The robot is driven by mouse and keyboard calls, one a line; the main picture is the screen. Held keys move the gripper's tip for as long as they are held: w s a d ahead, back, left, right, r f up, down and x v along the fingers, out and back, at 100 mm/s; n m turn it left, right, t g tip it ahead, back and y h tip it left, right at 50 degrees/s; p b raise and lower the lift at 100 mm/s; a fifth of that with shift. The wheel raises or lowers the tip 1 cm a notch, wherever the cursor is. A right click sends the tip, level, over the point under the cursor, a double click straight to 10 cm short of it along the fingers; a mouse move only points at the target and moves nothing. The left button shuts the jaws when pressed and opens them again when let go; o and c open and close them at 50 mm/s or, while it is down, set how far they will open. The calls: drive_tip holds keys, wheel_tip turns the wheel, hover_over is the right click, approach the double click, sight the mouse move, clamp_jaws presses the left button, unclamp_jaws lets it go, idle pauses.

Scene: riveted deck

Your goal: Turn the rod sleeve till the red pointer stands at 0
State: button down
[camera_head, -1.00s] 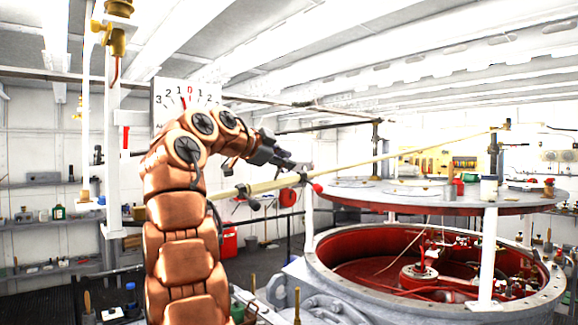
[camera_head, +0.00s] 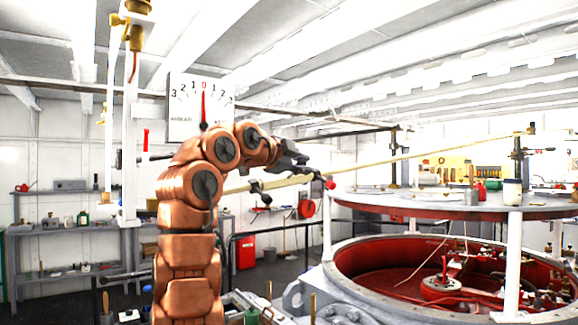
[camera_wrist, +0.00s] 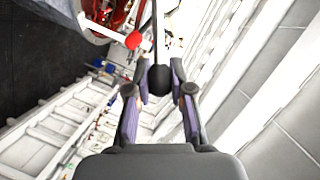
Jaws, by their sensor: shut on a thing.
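The white dial plate (camera_head: 187,100) hangs at the upper left in the head view. Its red pointer (camera_head: 203,108) stands upright, with its tip at the 0. The pale rod (camera_head: 420,158) runs behind my arm and up to the right. The red ball (camera_wrist: 133,40) is just up-left of the fingers. The sleeve's body is not clearly seen.
A white post (camera_head: 131,140) stands left of my arm. Shelves (camera_head: 65,229) line the left wall. A red box (camera_head: 245,250) stands behind.

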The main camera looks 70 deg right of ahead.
drive_tip(key=shift+f, duration=0.15)
drive_tip(key=c, duration=1)
unclamp_jaws()
drive_tip(key=v, duration=1.2)
